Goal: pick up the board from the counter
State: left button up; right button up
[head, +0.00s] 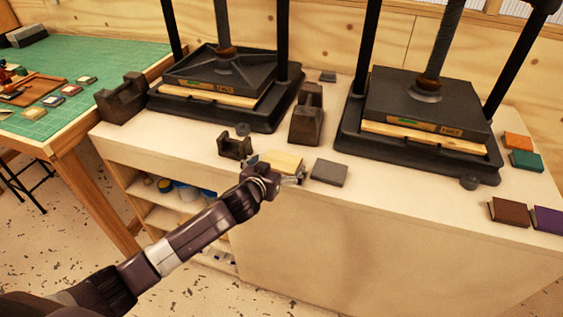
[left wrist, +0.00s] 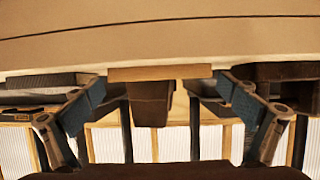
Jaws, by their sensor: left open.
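A small pale yellow board (head: 283,161) lies on the counter (head: 330,235) near its front edge. In the left wrist view, which is upside down, the board (left wrist: 160,73) shows edge-on as a thin brown strip. My left gripper (head: 288,178) is at the front side of the board, low over the counter. In the left wrist view my left gripper (left wrist: 160,88) is open, with one finger near each end of the board. Whether the fingers touch it cannot be told. The gripper hides part of the board's front in the head view. My right gripper is not in view.
A grey block (head: 329,172) lies just right of the board, and a dark metal piece (head: 235,148) stands to its left. Two black presses (head: 225,85) (head: 420,110) stand behind. Coloured books (head: 509,211) lie at the right.

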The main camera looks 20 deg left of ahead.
pick_arm(q)
jog(key=shift+c, duration=0.4)
jog(key=c, duration=1.1)
jog(key=shift+c, duration=0.4)
jog(key=shift+r, duration=0.15)
